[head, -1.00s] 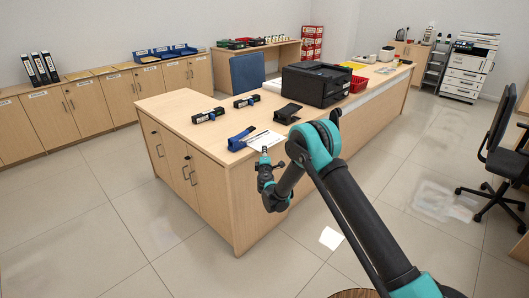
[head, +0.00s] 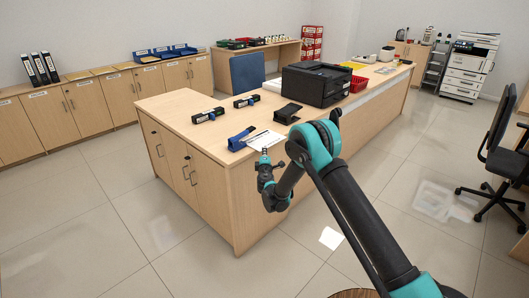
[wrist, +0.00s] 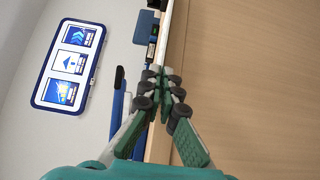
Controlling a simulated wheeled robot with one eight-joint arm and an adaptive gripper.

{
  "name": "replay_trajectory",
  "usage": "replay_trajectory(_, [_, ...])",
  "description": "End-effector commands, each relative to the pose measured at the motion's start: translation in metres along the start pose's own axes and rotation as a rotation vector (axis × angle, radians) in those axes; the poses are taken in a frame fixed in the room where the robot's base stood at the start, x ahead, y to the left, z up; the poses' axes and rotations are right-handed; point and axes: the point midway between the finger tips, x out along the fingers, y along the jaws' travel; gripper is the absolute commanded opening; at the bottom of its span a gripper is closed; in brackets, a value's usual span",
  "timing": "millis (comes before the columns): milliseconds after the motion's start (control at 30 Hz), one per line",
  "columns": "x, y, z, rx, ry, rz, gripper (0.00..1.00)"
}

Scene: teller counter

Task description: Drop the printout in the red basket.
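A white sheet of paper (head: 331,238) lies on the floor in front of the counter. Another white sheet (head: 268,140) lies on the counter's near corner, beside a blue stapler-like tool (head: 240,138). I cannot tell which one is the printout. The red basket (head: 359,84) stands on the counter, right of the black printer. My gripper (head: 264,153) is at the counter's front edge, close to the sheet there. In the wrist view my gripper (wrist: 162,72) has its fingertips together, with nothing visible between them.
The counter (head: 180,105) also bears a black printer (head: 315,84), a dark stand (head: 287,113) and two black label-marked items (head: 208,115). An office chair (head: 495,150) stands at the right. A wall sign (wrist: 70,65) shows in the wrist view. Floor in front is mostly clear.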

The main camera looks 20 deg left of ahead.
Motion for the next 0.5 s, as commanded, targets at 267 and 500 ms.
replay_trajectory(267, [0.0,0.024,0.0,0.0,0.0,0.0,0.0])
replay_trajectory(500, [0.0,0.025,0.0,0.0,0.0,0.0,0.0])
